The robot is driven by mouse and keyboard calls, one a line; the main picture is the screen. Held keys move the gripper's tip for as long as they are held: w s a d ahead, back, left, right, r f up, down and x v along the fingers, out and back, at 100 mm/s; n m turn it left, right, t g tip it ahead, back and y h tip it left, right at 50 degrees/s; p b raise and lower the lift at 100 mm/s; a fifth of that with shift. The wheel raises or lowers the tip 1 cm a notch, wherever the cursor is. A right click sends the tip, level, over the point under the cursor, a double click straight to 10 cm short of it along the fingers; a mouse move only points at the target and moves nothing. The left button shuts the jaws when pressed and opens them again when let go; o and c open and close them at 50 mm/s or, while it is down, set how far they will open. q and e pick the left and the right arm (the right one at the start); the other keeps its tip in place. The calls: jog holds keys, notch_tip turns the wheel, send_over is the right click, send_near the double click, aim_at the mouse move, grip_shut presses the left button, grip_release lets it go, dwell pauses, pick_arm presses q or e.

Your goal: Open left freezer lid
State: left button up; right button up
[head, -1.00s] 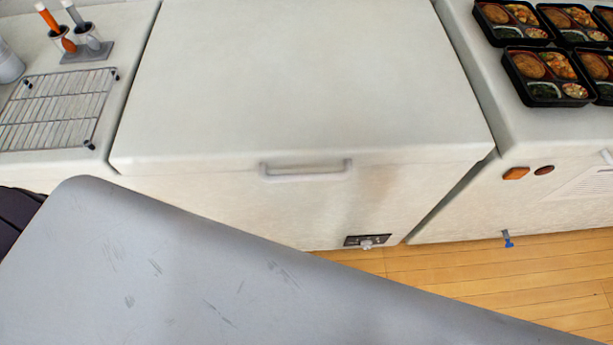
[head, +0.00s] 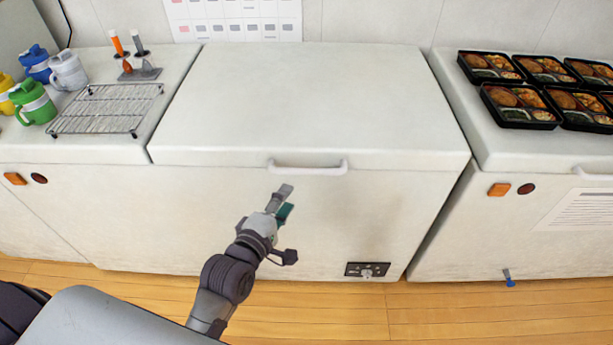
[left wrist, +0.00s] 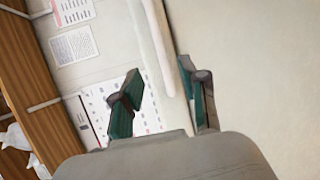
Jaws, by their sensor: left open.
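The white chest freezer in the middle of the head view has a closed lid (head: 310,105). A pale bar handle (head: 308,169) sits at the lid's front edge. My left gripper (head: 282,202) is open and empty, in front of the freezer and just below the handle in the head view. In the left wrist view, the left gripper's two teal-padded fingers (left wrist: 163,98) are spread apart. A pale bar, apparently the handle (left wrist: 157,45), runs beyond and between them. I cannot tell whether any finger touches it. My right gripper is not in view.
A neighbouring white unit on the left bears a wire rack (head: 107,108) and several bottles (head: 38,106). Another on the right bears several black bento trays (head: 519,106). The middle lid is bare. Wooden floor (head: 330,315) lies in front.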

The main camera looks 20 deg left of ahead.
aim_at(306, 173)
pick_arm(q)
jog(key=x, duration=1.2)
jog(key=shift+w, duration=0.2)
grip_shut()
